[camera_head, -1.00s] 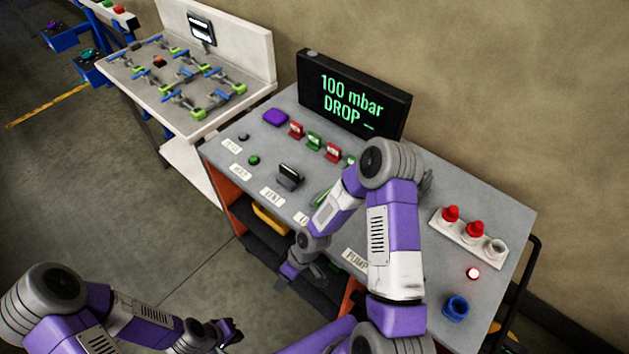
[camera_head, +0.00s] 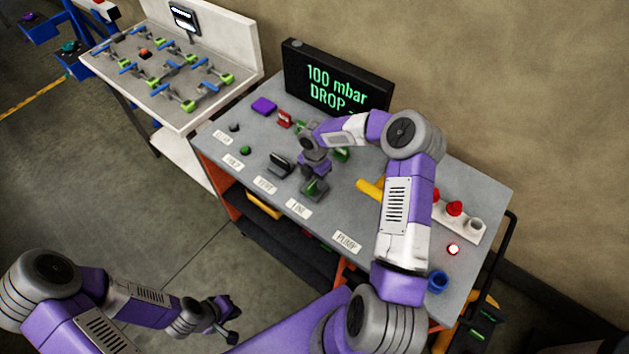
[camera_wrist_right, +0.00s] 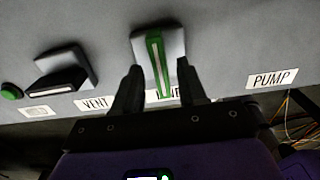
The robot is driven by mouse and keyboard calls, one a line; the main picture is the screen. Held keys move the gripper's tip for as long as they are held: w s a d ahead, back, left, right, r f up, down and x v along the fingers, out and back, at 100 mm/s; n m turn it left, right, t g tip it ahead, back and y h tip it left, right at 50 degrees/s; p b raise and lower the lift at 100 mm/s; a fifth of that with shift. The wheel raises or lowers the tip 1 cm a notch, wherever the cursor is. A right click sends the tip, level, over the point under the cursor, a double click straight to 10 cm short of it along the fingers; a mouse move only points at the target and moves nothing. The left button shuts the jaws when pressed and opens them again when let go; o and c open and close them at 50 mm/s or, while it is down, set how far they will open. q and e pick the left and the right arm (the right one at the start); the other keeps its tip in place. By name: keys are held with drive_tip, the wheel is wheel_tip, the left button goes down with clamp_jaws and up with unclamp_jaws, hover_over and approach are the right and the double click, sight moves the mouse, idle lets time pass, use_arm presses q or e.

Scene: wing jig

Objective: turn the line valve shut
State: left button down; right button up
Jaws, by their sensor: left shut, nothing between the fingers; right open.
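The line valve has a green lever on a grey block (camera_wrist_right: 172,48), beside the partly covered LINE label. In the head view its lever (camera_head: 317,189) shows just below my right gripper (camera_head: 315,172). In the right wrist view, my right gripper (camera_wrist_right: 160,84) is open, with a dark finger on each side of the lever's near end. The lever points towards the gripper, and I see gaps on both sides of it. My left gripper (camera_head: 229,328) is shut and empty, low in front of the bench, away from the valve.
The VENT valve (camera_wrist_right: 62,75) with a black lever stands left of the line valve. A display (camera_head: 338,85) reads "100 mbar DROP". Red and green tags stand behind, partly hidden by my right arm. A lit red lamp (camera_head: 453,249) and a blue cup (camera_head: 437,281) are at the right.

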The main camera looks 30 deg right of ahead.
drive_tip(key=shift+f, duration=1.05)
drive_tip(key=shift+c, duration=0.3)
clamp_jaws()
